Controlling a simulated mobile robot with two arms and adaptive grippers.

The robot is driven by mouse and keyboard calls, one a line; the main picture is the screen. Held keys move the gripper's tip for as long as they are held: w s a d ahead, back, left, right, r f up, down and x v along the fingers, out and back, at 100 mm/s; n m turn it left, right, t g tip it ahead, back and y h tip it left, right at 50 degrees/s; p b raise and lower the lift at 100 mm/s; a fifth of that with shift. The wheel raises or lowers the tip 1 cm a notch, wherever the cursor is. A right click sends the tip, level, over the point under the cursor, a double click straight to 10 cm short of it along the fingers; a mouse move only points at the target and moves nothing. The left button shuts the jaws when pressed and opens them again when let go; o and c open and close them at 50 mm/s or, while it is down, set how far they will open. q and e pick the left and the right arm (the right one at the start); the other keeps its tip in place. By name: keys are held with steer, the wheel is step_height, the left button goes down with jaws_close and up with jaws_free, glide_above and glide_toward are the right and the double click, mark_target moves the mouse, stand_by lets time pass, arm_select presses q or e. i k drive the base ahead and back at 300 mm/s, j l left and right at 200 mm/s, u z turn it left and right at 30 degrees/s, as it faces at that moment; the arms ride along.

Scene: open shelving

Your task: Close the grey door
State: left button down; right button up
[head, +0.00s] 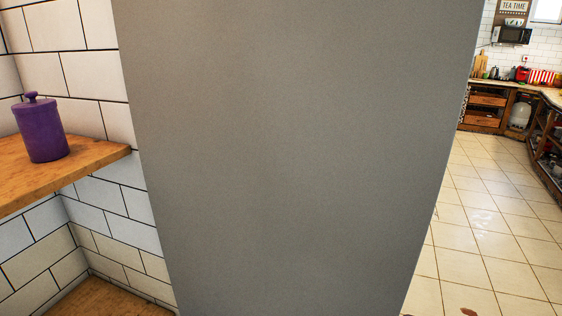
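The grey door (300,150) is a large flat grey panel that fills the middle of the head view, close to the camera. It runs past the top and bottom of the picture. No handle or hinge shows, and I cannot tell how far open it stands. Neither of my grippers is in view.
Left of the door, a wooden shelf (75,165) on a white tiled wall holds a purple lidded jar (42,132). A lower wooden surface (120,300) lies beneath. To the right is open tiled floor (485,235), with kitchen counters (487,108) at the back.

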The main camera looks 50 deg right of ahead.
mark_target(294, 155)
steer(key=k+l+u, duration=0.3)
steer(key=k+l, duration=0.25)
steer(key=l, duration=0.35)
steer(key=k+l+u, duration=0.35)
steer(key=k+l, duration=0.25)
steer(key=l, duration=0.15)
steer(key=k+l+u, duration=0.1)
steer(key=l, duration=0.3)
steer(key=k+l+u, duration=0.1)
steer(key=l, duration=0.3)
steer(key=k+l+u, duration=0.1)
steer(key=l, duration=0.3)
steer(key=k+l+u, duration=0.1)
steer(key=l, duration=0.3)
steer(key=k+l+u, duration=0.1)
steer(key=k+l, duration=0.2)
